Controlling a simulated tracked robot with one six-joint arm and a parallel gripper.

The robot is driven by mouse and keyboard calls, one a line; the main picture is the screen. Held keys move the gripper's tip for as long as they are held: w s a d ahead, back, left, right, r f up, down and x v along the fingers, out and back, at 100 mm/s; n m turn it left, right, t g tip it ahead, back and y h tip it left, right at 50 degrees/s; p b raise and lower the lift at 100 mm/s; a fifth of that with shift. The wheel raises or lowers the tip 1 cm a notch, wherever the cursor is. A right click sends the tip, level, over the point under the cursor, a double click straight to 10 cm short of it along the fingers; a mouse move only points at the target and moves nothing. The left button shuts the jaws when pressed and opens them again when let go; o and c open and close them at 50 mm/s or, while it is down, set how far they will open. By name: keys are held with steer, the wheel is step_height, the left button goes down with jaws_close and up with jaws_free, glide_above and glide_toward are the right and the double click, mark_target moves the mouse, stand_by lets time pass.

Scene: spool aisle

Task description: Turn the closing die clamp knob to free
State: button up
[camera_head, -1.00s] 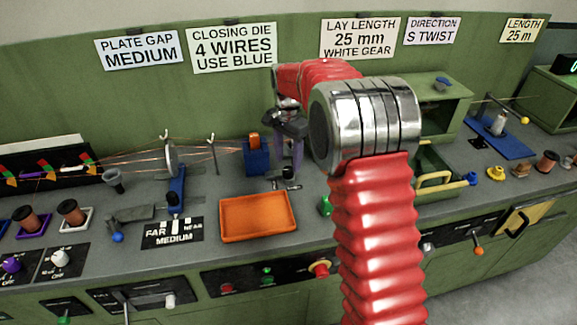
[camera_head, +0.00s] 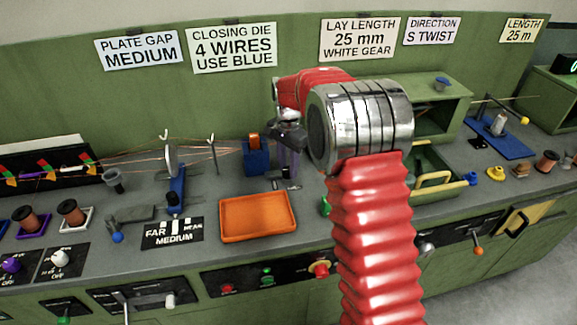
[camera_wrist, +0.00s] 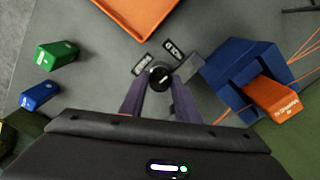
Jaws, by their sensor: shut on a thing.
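The closing die clamp knob (camera_wrist: 160,77) is small, round and black with a light mark on top. It stands between two small black labels, one at its left (camera_wrist: 143,64) and one at its upper right (camera_wrist: 173,49); their words are too small to read surely. My gripper (camera_wrist: 161,92) has its purple fingers on either side of the knob, shut on it. In the head view my gripper (camera_head: 288,165) reaches down beside the blue die block (camera_head: 257,160), which holds an orange die (camera_wrist: 272,97). The knob is hard to make out there.
An orange tray (camera_head: 258,216) lies in front of the block. Copper wires run to the block from the left. A green die (camera_wrist: 57,55) and a blue die (camera_wrist: 40,96) lie left in the wrist view. A green box (camera_head: 440,165) stands right of my arm.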

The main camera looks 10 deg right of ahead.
steer(key=c, duration=0.4)
steer(key=shift+o, duration=0.2)
steer(key=shift+n, duration=0.4)
steer(key=n, duration=1.7)
steer(key=shift+r, duration=0.1)
